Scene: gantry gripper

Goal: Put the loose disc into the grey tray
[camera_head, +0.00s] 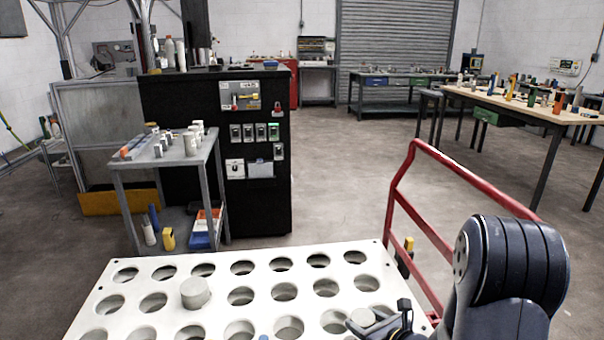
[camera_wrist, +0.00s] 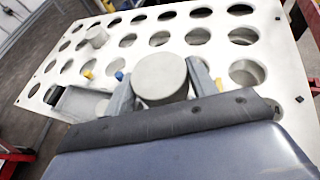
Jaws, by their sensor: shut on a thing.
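My gripper (camera_head: 378,322) is at the lower right of the head view, over the near right part of the pale plate. It is shut on a round grey disc (camera_head: 362,317). In the wrist view the disc (camera_wrist: 160,77) sits between the two grey fingers, its flat face towards the camera. A shallow rectangular grey tray (camera_wrist: 72,104) shows to the left of the gripper in the wrist view, at the plate's near side. I cannot see it in the head view. The inside of the tray is partly visible and looks empty.
The pale plate (camera_head: 232,263) has rows of round holes. A second grey cylinder (camera_head: 195,292) stands at one hole. Small yellow (camera_wrist: 87,74) and blue (camera_wrist: 119,76) pieces are near the tray. A red rail (camera_head: 398,203) rises beyond the plate's right edge.

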